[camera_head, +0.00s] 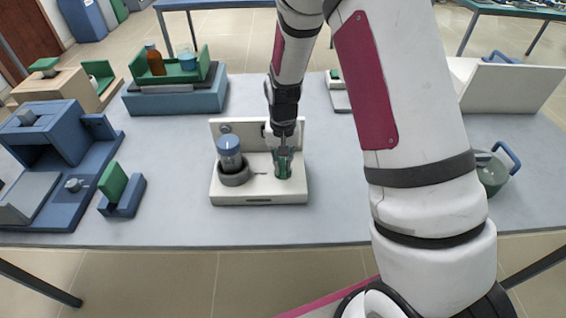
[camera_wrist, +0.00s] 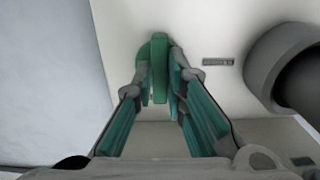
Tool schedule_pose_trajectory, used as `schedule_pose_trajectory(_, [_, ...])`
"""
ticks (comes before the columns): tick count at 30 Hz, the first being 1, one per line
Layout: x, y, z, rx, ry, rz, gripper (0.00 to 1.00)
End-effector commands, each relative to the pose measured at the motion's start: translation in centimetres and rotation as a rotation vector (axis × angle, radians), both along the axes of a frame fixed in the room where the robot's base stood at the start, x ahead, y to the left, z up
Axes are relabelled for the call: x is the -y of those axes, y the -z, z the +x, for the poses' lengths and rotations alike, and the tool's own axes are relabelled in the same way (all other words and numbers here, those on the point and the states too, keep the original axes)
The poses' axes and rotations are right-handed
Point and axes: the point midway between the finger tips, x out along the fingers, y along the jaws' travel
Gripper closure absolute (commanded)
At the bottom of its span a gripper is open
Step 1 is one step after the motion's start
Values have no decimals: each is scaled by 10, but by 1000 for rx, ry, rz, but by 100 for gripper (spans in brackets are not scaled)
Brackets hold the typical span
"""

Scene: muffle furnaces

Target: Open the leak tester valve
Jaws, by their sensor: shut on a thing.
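The leak tester (camera_head: 258,199) is a cream base with an upright back panel, standing on the table's middle. Its green valve (camera_head: 283,162) is at the base's right side. In the wrist view the valve (camera_wrist: 160,68) is a narrow green handle with a round part behind it, lying between the fingers. My gripper (camera_head: 284,152) points down at the valve and is shut on it; in the wrist view the teal finger pads (camera_wrist: 162,85) stand on both sides of the handle. The head view hides the exact finger contact.
A blue-capped jar (camera_head: 230,152) sits in a grey ring holder left of the valve, close to my gripper. A blue furnace (camera_head: 50,150) and a green-and-blue block (camera_head: 120,190) stand at the left. A lidded pot (camera_head: 491,172) stands at the right. The front table strip is clear.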

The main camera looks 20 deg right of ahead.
Motion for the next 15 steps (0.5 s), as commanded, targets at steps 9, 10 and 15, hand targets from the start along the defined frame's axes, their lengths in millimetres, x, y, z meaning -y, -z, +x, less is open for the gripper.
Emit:
schedule_pose_trajectory(9, [0,0,0,0,1,0,68])
schedule_pose_trajectory(10, [0,0,0,0,1,0,68])
schedule_pose_trajectory(15, [0,0,0,0,0,0,68])
